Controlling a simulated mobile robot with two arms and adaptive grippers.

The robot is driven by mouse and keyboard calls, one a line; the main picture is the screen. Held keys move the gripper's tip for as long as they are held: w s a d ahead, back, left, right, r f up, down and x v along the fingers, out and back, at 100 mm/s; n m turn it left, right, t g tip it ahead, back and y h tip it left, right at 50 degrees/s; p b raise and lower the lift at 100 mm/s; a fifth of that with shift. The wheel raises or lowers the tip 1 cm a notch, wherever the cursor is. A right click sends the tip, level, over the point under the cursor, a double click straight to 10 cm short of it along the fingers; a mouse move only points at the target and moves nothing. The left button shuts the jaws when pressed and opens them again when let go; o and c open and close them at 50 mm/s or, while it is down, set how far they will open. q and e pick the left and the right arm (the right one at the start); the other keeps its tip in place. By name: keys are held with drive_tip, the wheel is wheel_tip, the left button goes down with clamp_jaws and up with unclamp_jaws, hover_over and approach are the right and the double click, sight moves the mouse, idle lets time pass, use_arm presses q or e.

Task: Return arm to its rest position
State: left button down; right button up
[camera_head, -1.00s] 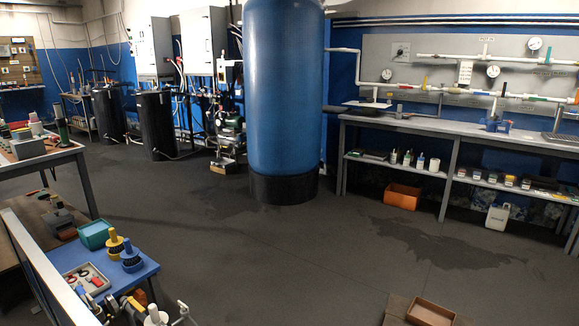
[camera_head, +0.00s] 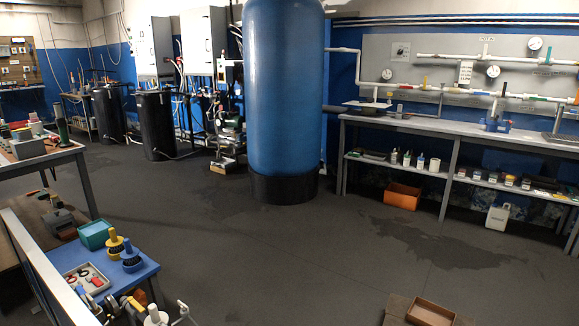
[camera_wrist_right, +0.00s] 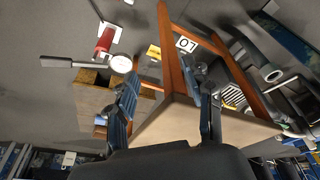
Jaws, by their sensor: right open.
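My right gripper (camera_wrist_right: 166,75) shows in the right wrist view with its two blue-grey fingers spread apart. Nothing is held between them. Beyond the fingers are an orange-brown frame (camera_wrist_right: 172,50) and a white label reading 07 (camera_wrist_right: 187,44). The frame appears apart from the fingers, but the distance is hard to judge. A thin pale piece (camera_head: 183,311) shows at the bottom edge of the head view; I cannot tell whether it is part of my arm. My left gripper is not in view.
A blue cart top (camera_head: 141,276) with a teal box (camera_head: 95,234) and brushes stands at lower left. A large blue tank (camera_head: 284,90) stands mid-room. A long grey bench (camera_head: 470,128) runs along the right. A brown tray (camera_head: 431,312) lies at the bottom right. The central floor is clear.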

wheel_tip(320, 180, down, 9)
drive_tip(key=s, duration=0.3)
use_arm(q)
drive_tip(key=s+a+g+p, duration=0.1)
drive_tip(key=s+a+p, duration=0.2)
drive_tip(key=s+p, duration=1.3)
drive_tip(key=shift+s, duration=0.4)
use_arm(e)
drive_tip(key=s+d+g, duration=0.1)
drive_tip(key=s+d, duration=0.2)
drive_tip(key=s, duration=1.3)
drive_tip(key=shift+s+d+f+g, duration=0.15)
drive_tip(key=shift+s+g, duration=0.1)
drive_tip(key=shift+g, duration=0.15)
